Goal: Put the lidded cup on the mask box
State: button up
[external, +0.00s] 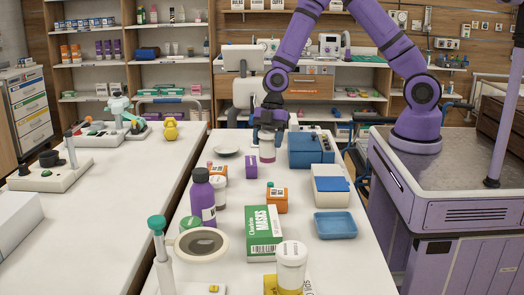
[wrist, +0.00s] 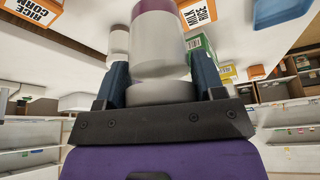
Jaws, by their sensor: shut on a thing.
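My gripper (external: 268,133) is shut on a white and mauve cylinder, which I take to be the lidded cup (external: 267,152). In the wrist view the cup (wrist: 163,42) stands out between the two dark blue fingers, with its mauve end away from the palm. It is held over the far middle of the table; I cannot tell whether its base touches the table. The mask box (external: 263,228), green and white with "MASKS" on it, is on the near part of the same table, apart from the gripper. Part of its green side shows in the wrist view (wrist: 203,50).
A purple bottle (external: 203,203) and a round grey-and-white dish (external: 202,243) are left of the mask box. A white-capped bottle (external: 291,262) stands in front. An orange box (external: 277,200) is behind it, a blue tray (external: 334,225) at right. A blue case (external: 310,150) is beside the gripper.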

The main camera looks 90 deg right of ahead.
jog(key=s+a+r+n+g, duration=0.1)
jog(key=s+a+n, duration=0.1)
jog(key=s+a, duration=0.7)
jog(key=s+a+n+g, duration=0.15)
jog(key=s+a, duration=0.25)
jog(key=a, duration=0.8)
send_over(262, 220)
jog(key=shift+n+t, duration=0.25)
jog(key=shift+t, duration=0.2)
jog(key=shift+f, duration=2.4)
jog(key=shift+f, duration=0.1)
jog(key=o, duration=1.1)
jog(key=shift+c, duration=0.2)
jog(key=v, duration=1.2)
jog(key=shift+d, duration=0.2)
